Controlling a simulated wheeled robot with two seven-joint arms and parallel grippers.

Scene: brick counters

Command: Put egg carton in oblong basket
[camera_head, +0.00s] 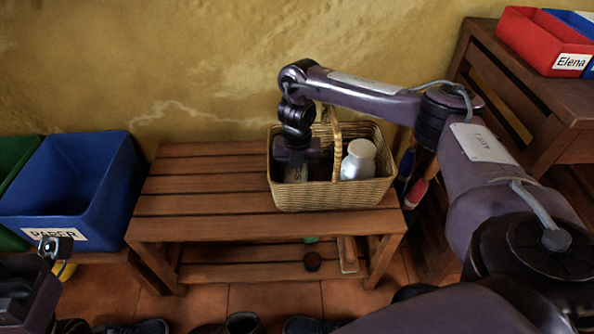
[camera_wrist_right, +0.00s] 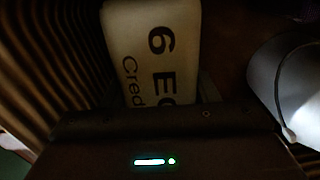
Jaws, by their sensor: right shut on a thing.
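The egg carton, a pale box, stands low inside the oblong basket. A strip of the egg carton (camera_head: 297,174) shows below my right gripper (camera_head: 297,162). The oblong basket (camera_head: 330,196) is woven wicker with a tall arched handle and sits on the slatted bench. My right gripper reaches down into its left half and is shut on the egg carton. The right wrist view shows the egg carton (camera_wrist_right: 150,45) with the print "6 EG", next to the wicker wall. Whether its underside touches the basket floor is hidden. My left gripper (camera_head: 56,247) is at the lower left, away from the basket; its jaws are unclear.
A silver-white bottle (camera_head: 358,160) stands in the basket's right half, beyond the handle. The wooden bench (camera_head: 205,205) is bare left of the basket. A blue bin (camera_head: 75,185) labelled "PAPER" is at the left. A red bin (camera_head: 540,40) sits on the right-hand table.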

